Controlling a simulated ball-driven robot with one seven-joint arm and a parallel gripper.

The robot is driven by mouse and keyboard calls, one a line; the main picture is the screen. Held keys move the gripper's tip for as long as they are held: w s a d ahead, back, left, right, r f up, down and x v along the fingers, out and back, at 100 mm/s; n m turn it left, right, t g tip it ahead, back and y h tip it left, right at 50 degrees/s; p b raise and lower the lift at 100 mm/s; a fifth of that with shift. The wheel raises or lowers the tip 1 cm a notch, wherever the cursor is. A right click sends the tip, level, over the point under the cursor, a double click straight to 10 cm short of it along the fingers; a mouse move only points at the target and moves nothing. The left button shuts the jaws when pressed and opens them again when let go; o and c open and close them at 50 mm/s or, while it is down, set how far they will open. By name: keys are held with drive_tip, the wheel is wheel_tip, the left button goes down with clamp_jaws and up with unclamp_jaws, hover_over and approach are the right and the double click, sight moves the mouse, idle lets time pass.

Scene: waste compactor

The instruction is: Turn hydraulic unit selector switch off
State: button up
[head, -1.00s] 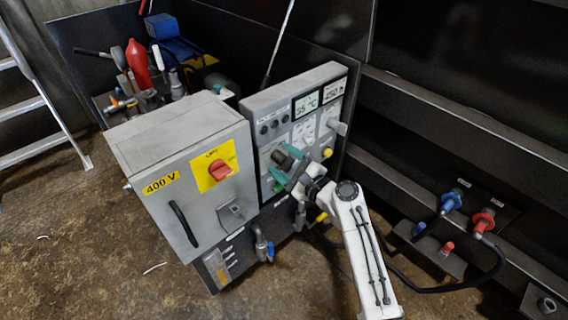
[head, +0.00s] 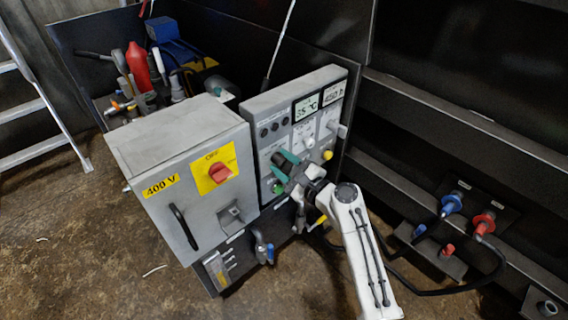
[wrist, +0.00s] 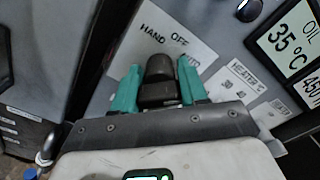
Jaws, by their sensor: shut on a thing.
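The selector switch has a black knob (wrist: 158,72) on a white plate (wrist: 165,32) lettered HAND, OFF and AUTO, on the grey control panel. The knob also shows, dark and small, in the head view (head: 279,159). My gripper (wrist: 159,85) has its two teal fingers on either side of the knob, shut on it. In the head view my gripper (head: 286,165) reaches the panel front from the lower right. The knob looks roughly upright in the wrist view, below the word OFF. Its pointer mark is not visible.
A grey 400 V cabinet (head: 140,215) with a red rotary switch (head: 219,173) stands left of the panel. A green button (head: 278,188) and a yellow button (head: 327,155) are close to my gripper. Dark rails with hose couplings lie at the right.

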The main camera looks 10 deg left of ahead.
drive_tip(key=shift+f, duration=0.1)
drive_tip(key=n+b, duration=0.3)
drive_tip(key=n, duration=0.1)
drive_tip(key=shift+f+b, duration=0.2)
drive_tip(key=shift+b, duration=0.2)
drive_tip(key=n+b, duration=0.3)
drive_tip(key=n, duration=0.1)
drive_tip(key=shift+r+n, duration=0.1)
drive_tip(key=shift+n, duration=0.2)
drive_tip(key=o, duration=1.1)
drive_tip(key=shift+r, duration=0.15)
drive_tip(key=shift+c, duration=0.2)
drive_tip(key=p+v, duration=0.2)
drive_tip(key=v, duration=0.8)
drive_tip(key=shift+s+d, duration=0.3)
